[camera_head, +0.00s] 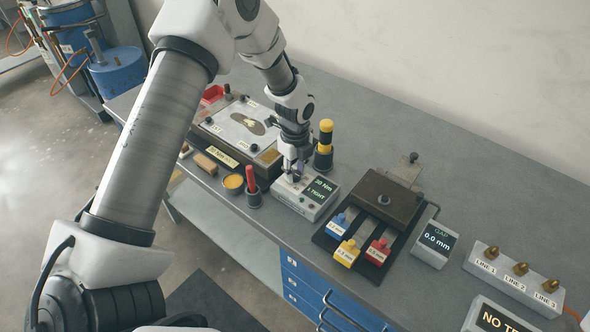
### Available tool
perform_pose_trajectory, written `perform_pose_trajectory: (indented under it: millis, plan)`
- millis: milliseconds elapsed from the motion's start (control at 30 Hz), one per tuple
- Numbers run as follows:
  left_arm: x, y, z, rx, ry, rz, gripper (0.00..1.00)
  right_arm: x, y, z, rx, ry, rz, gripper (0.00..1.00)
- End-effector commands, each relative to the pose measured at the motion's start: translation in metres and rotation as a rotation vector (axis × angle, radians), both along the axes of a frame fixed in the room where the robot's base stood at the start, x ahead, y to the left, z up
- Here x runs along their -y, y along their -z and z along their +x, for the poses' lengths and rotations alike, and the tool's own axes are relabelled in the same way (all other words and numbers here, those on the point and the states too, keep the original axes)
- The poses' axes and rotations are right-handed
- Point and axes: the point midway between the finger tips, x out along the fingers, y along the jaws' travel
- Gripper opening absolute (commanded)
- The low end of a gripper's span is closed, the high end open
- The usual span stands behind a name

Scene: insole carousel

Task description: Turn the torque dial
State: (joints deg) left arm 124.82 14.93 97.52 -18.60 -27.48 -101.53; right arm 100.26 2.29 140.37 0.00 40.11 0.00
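The torque box (296,203) is a pale unit on the grey bench, with a dark display (320,190) that reads about "20 Nm" and "1 TIGHT". My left gripper (293,174) points down over the back left of this box, left of the display. The dial is not clearly visible; the gripper covers that part of the box. The fingers are small here, so I cannot tell whether they are open or shut, or touching anything. My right gripper is not in view.
A black-and-yellow tool (325,139) stands close to the right of my gripper. A red-handled tool in a holder (253,196) and a yellow pot (234,183) stand left of the box. A gauge block fixture (378,203) and gap display (435,243) are to the right.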

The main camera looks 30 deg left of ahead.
Motion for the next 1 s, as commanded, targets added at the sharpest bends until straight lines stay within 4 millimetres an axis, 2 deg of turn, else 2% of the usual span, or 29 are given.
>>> perform_pose_trajectory:
  millis: [267, 467, 1000]
  plan:
    - [0.000, 0.003, -0.002, -0.007, -0.030, -0.001, 0.00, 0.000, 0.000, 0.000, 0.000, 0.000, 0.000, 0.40]
    - [0.000, 0.004, -0.003, -0.008, -0.116, -0.001, 0.00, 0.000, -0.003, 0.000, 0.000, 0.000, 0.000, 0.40]
    - [0.001, 0.004, -0.004, -0.010, -0.585, 0.000, 0.00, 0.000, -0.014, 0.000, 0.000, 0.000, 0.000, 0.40]
